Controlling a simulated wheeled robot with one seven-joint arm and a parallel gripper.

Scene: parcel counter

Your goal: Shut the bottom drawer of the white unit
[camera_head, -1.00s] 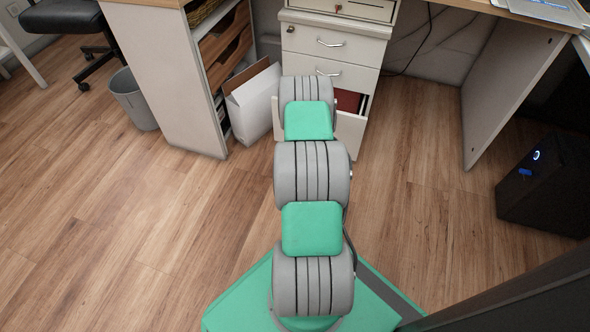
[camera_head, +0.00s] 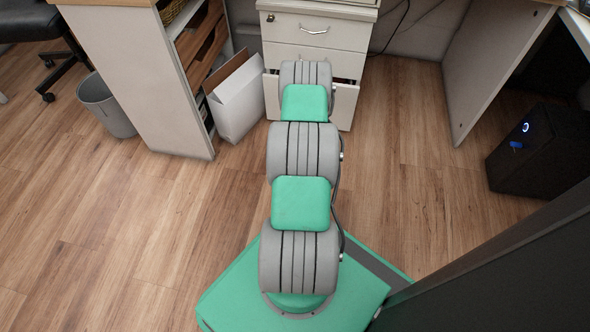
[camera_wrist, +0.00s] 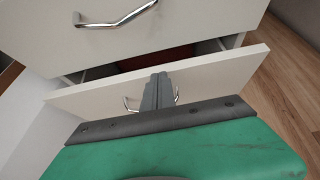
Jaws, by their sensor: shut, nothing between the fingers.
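The white drawer unit (camera_head: 330,30) stands ahead of me, with metal handles on its drawers. Its bottom drawer (camera_head: 345,103) is slightly open in the head view, mostly hidden behind my arm. In the wrist view the bottom drawer's front (camera_wrist: 225,78) stands out from the unit with a narrow gap above it, and something dark red shows inside. My gripper (camera_wrist: 158,80) is shut and empty, at the middle of that drawer front, in front of its handle (camera_wrist: 130,104). It seems to be at or very near the front; contact cannot be told. The head view hides my gripper.
A white open box (camera_head: 238,100) stands on the floor left of the unit, beside a shelf cabinet (camera_head: 140,80). A grey bin (camera_head: 106,106) is farther left. A black computer tower (camera_head: 542,150) stands at the right. The floor right of the unit is clear.

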